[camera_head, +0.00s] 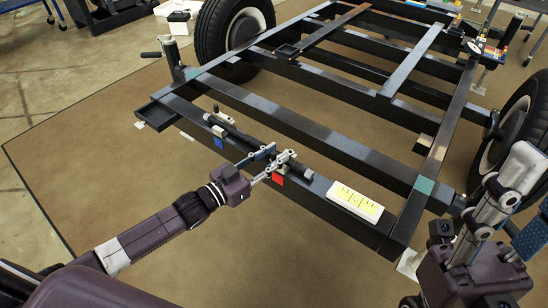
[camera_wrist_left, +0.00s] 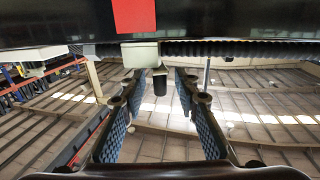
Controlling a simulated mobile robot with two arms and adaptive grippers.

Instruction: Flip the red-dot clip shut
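The red-dot clip (camera_head: 283,158) is a small pale grey piece at the black rod on the front beam, just above a red square (camera_head: 278,180). My left gripper (camera_head: 269,165) is at this clip, coming in from the left. The open left fingers (camera_wrist_left: 160,88) stand either side of the knob, with gaps. I cannot tell how far the clip is swung. My right gripper (camera_head: 528,195) looks open and empty at the right edge.
A second pale clip (camera_head: 216,125) with a blue square (camera_head: 219,143) is further left on the beam. A white-and-yellow panel (camera_head: 355,202) lies on the beam to the right. The black frame (camera_head: 320,130) has wheels at both sides. The brown floor mat is clear in front.

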